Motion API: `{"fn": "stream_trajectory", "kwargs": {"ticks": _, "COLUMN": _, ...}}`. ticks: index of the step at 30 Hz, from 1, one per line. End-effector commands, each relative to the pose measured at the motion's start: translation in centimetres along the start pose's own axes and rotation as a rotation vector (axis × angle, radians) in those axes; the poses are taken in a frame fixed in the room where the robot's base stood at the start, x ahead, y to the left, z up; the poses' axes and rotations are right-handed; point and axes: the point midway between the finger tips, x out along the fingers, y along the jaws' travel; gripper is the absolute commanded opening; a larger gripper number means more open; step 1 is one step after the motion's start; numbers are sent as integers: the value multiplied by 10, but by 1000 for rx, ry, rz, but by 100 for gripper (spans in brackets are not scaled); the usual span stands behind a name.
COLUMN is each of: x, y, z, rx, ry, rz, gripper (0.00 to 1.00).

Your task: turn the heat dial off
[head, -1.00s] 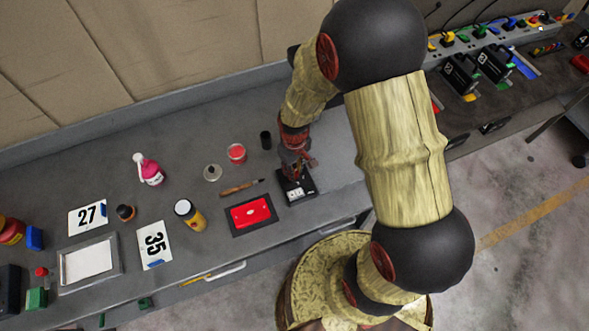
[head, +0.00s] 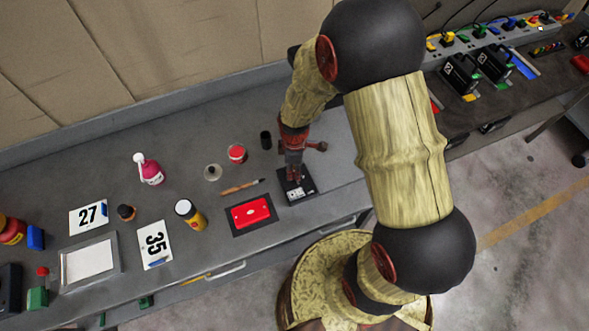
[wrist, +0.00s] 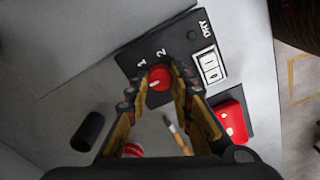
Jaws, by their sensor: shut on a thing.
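The heat dial is a red round knob (wrist: 158,77) with a small white mark. In the head view, my gripper (head: 294,176) points down onto the panel (head: 305,190), and the knob is hidden there by the fingers. The direction of the knob's mark is hard to read.
A red case (head: 250,212) on a dark mat lies just left of the panel. The bench right of the panel is clear.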

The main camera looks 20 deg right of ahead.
Motion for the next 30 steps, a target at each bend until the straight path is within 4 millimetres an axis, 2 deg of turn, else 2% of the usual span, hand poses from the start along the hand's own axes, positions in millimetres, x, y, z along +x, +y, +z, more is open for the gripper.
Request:
{"fn": "stream_trajectory", "kwargs": {"ticks": 7, "x": -1, "y": 1, "z": -1, "rx": -60, "ry": 1, "rz": 2, "gripper": 0}}
{"fn": "stream_trajectory", "kwargs": {"ticks": 21, "x": -1, "y": 1, "z": -1, "rx": -71, "ry": 1, "rz": 2, "gripper": 0}}
{"fn": "stream_trajectory", "kwargs": {"ticks": 22, "x": -1, "y": 1, "z": -1, "rx": -71, "ry": 1, "rz": 2, "gripper": 25}}
{"fn": "stream_trajectory", "kwargs": {"ticks": 30, "x": 0, "y": 0, "z": 0, "rx": -70, "ry": 0, "rz": 1, "gripper": 40}}
